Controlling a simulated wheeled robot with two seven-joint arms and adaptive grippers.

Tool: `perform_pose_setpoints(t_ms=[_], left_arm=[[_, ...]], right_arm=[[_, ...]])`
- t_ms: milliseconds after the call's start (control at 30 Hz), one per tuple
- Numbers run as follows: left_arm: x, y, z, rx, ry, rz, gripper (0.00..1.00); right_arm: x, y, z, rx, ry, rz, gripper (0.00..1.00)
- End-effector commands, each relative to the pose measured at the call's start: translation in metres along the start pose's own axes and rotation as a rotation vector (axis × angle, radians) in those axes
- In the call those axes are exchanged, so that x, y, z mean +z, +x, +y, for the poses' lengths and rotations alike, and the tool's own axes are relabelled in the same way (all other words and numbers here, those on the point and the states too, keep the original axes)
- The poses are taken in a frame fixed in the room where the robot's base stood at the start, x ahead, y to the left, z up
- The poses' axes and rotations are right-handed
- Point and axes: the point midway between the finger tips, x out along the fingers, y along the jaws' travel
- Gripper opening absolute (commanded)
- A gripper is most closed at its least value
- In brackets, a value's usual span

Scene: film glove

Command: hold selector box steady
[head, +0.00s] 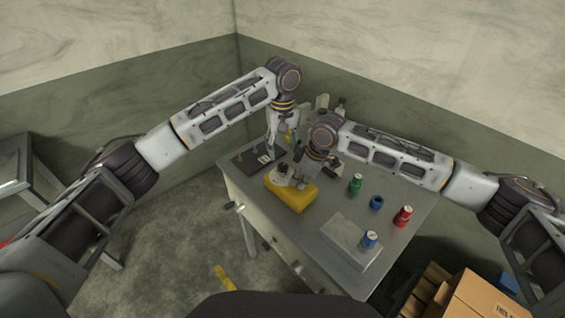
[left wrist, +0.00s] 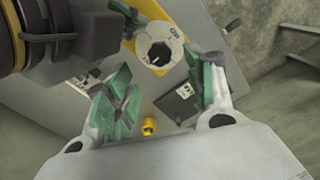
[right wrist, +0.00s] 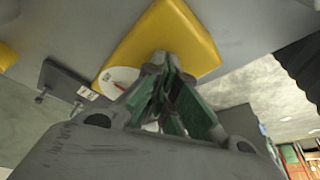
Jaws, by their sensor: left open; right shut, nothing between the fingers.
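The yellow selector box (head: 296,200) rests on the grey table, near its left front edge. Its white round dial with a dark knob shows in the left wrist view (left wrist: 153,47). In the right wrist view the box (right wrist: 185,30) lies just beyond my right gripper (right wrist: 168,62), whose fingers are shut together and empty; whether they touch the box is unclear. In the head view my right gripper (head: 303,176) is over the box's back side and hides part of it. My left gripper (left wrist: 166,92) is open and empty, behind the box and apart from it.
Green (head: 356,184), blue (head: 376,202) and red (head: 403,216) small containers stand to the right on the table. A dark plate (head: 243,160) lies left. A cardboard box (head: 490,300) is below right.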

Motion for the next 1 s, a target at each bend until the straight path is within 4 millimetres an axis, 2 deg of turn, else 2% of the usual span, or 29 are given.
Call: perform_pose_setpoints(t_ms=[33, 300, 500, 700, 967, 1000], left_arm=[[0.0, 0.008, -0.001, -0.002, -0.001, -0.001, 0.54], [-0.001, 0.043, -0.001, -0.002, -0.001, -0.001, 0.54], [0.0, 0.061, 0.0, -0.001, -0.001, -0.001, 0.54], [0.0, 0.069, -0.001, -0.001, -0.001, -0.001, 0.54], [0.0, 0.069, 0.0, -0.001, -0.001, 0.0, 0.54], [0.0, 0.069, 0.0, -0.001, -0.001, 0.0, 0.51]], right_arm=[[0.005, 0.007, -0.004, -0.012, 0.002, -0.012, 0.0], [0.005, 0.007, -0.004, -0.012, 0.002, -0.012, 0.0], [0.005, 0.007, -0.004, -0.011, 0.002, -0.012, 0.0], [0.005, 0.007, -0.004, -0.011, 0.002, -0.012, 0.0], [0.005, 0.007, -0.004, -0.011, 0.002, -0.012, 0.0], [0.005, 0.007, -0.004, -0.011, 0.002, -0.012, 0.0]])
